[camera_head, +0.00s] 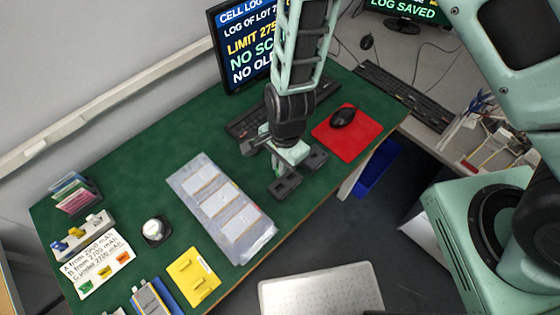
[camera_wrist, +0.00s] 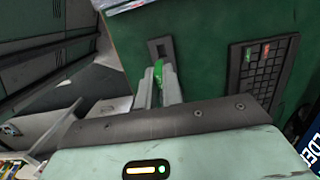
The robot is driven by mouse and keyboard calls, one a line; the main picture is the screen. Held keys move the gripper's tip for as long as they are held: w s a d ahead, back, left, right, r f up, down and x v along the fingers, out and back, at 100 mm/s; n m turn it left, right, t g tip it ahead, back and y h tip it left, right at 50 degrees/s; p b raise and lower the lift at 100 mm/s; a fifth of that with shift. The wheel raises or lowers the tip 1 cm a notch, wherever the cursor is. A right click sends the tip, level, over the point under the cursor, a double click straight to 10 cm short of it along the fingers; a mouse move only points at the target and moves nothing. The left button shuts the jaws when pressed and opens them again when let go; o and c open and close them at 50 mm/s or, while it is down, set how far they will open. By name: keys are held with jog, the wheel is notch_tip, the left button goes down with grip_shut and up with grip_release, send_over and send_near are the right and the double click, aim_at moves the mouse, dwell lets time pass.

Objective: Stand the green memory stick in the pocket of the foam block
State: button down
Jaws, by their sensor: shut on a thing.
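The green memory stick (camera_wrist: 158,72) is between my fingertips in the wrist view, and my gripper (camera_wrist: 157,82) is shut on it. The dark foam block (camera_wrist: 153,46) lies on the green table just beyond the stick in that view, with its slot-like pocket showing. The stick appears outside the pocket; I cannot tell its height above the block. In the head view, the foam block (camera_head: 286,188) is near the table's front edge, just below my gripper (camera_head: 278,168). The stick is hidden there.
A second dark block (camera_head: 315,159) sits to the right of the foam block, beside a red mat (camera_head: 346,134) with a mouse. A keyboard (camera_head: 245,122) lies behind. A tray of pouch cells (camera_head: 222,207) lies to the left. The table edge is close in front.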

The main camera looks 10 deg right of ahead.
jog(key=shift+f+b, duration=3.4)
jog(key=shift+f, duration=1.2)
jog(key=c, duration=1.5)
grip_release()
jog(key=shift+r, duration=0.1)
jog(key=r, duration=0.5)
jog(key=w+d+r+b, duration=0.1)
jog(key=r, duration=1.1)
jog(key=shift+w+d, duration=0.15)
jog(key=shift+d, duration=0.2)
jog(key=shift+r, duration=0.1)
